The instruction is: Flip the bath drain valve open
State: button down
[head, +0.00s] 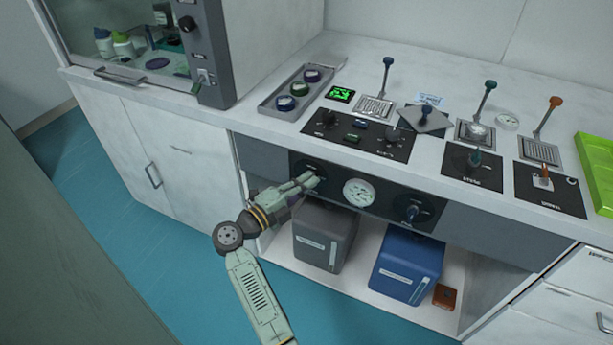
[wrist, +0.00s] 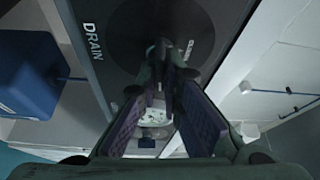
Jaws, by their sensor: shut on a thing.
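The drain valve (wrist: 160,48) shows in the wrist view on a dark round plate, with the word DRAIN on one side and CLOSED by the other. In the head view its plate (head: 306,166) is on the left part of the dark front panel, mostly behind my gripper. My gripper (head: 313,182) reaches up to it from the lower left. In the wrist view my gripper (wrist: 162,72) is shut on the valve's handle, one finger on each side. The fingers hide much of the handle, so its exact angle is hard to tell.
A round gauge (head: 359,192) and a similar valve (head: 412,211) lie to the right on the same panel. Below stand a grey container (head: 325,236) and a blue container (head: 407,268). The worktop above holds levers, control plates and a grey tray (head: 268,104).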

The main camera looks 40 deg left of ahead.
jog(key=shift+m, duration=0.5)
jog(key=shift+f, duration=0.1)
jog(key=c, duration=1.8)
grip_release()
jog(key=shift+o, duration=0.2)
jog(key=s+a, duration=0.2)
jog(key=s, duration=1)
